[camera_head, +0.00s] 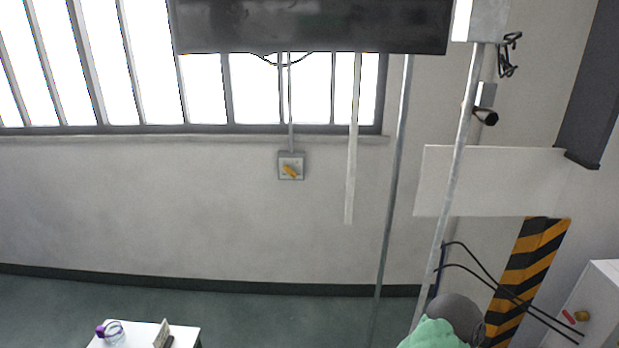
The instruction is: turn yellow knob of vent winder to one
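The yellow knob (290,171) sits on a small grey switch box (291,159) on the wall below the window. The knob is tilted, its upper end toward the left and its lower end toward the right. The markings on the box are too small to read. A thin conduit (290,110) runs up from the box. Neither of my grippers shows in the head view, and nothing touches the knob.
A white table (185,341) with a purple-capped item (103,331) stands at bottom left. Metal poles (391,200) stand right of the box. A grey-and-green object (455,320) and a white cabinet (600,300) are at lower right.

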